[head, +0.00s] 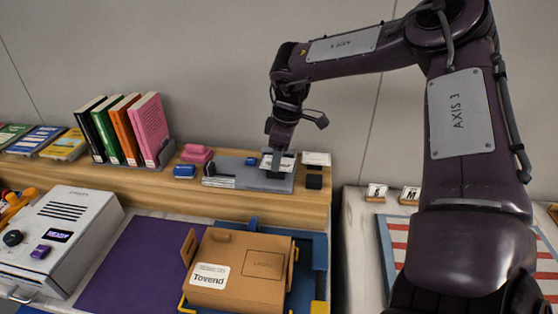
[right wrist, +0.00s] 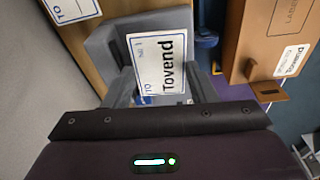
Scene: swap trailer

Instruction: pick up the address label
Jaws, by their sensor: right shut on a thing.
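The address label (head: 287,163) is a small white card over the grey stand on the wooden shelf. In the right wrist view the address label (right wrist: 163,65) reads "TO" and "Tovend" with a blue border. My right gripper (head: 275,153) reaches down from above and is shut on the label's near edge. The grey stand (head: 228,168) lies under and beside the label; I cannot tell whether the label still touches it. My left gripper is not in view.
A second white label (head: 316,158) lies to the right on a dark block. A cardboard box (head: 235,250) marked Tovend sits below on a blue tray (head: 318,250). Pink (head: 196,153) and blue (head: 185,171) small items and upright books (head: 150,125) stand to the left. A purple mat (head: 140,265) is bare.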

